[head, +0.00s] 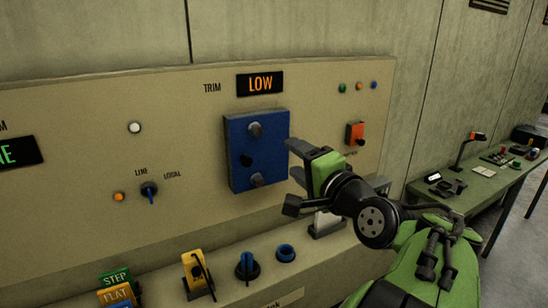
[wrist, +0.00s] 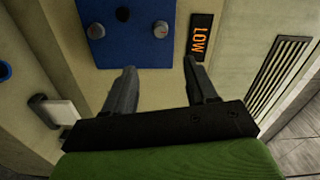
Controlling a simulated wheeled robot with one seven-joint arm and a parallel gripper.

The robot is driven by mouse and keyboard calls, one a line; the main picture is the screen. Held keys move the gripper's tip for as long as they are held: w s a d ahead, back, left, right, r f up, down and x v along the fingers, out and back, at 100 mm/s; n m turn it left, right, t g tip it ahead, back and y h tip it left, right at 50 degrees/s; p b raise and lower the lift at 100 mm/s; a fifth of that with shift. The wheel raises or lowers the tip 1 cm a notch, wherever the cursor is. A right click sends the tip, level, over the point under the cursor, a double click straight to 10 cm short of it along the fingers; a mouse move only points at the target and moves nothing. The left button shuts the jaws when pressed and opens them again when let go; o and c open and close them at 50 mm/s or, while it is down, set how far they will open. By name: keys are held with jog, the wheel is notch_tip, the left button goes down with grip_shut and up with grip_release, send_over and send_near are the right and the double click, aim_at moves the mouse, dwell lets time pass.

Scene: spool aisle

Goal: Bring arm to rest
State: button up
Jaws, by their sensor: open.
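My gripper (head: 293,164) is at the end of my green and black arm, in front of the beige control panel (head: 75,112). In the wrist view my gripper (wrist: 158,72) shows two dark fingers spread apart with nothing between them. They point toward the panel, near a blue plate (head: 234,172) with several dark knobs. The blue plate also shows in the wrist view (wrist: 125,52), beyond the fingertips. A TRIM display (head: 260,83) reads LOW in orange; it also shows in the wrist view (wrist: 201,37). My arm hides part of the panel's lower right.
An orange switch (head: 355,133) sits right of the blue plate. A LINE/LOCAL knob (head: 149,190) is at left. The lower ledge holds a yellow lever unit (head: 195,270), blue controls (head: 247,266) and stacked STEP and FLAT blocks (head: 116,279). A green bench (head: 480,188) stands at right.

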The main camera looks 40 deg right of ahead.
jog(key=w+a+f+n+g+y+p, duration=0.1)
jog(key=a+f+n+g+y, duration=0.2)
jog(key=a+f+n, duration=0.5)
jog(key=w+a+f+n+g+y+p, duration=0.1)
jog(key=a+f+n+g+y, duration=0.15)
jog(key=a, duration=0.95)
jog(key=s+a+f+n+g, duration=0.2)
jog(key=s+f+n+g, duration=0.1)
jog(key=s, duration=0.3)
jog(key=s+a+f+n+g+p, duration=0.1)
jog(key=s+a+f+n+g, duration=0.2)
jog(key=s+n, duration=0.2)
jog(key=shift+s+a+f+n, duration=0.15)
jog(key=shift+s+a+n, duration=0.15)
jog(key=shift+s, duration=0.3)
jog(key=shift+h, duration=0.25)
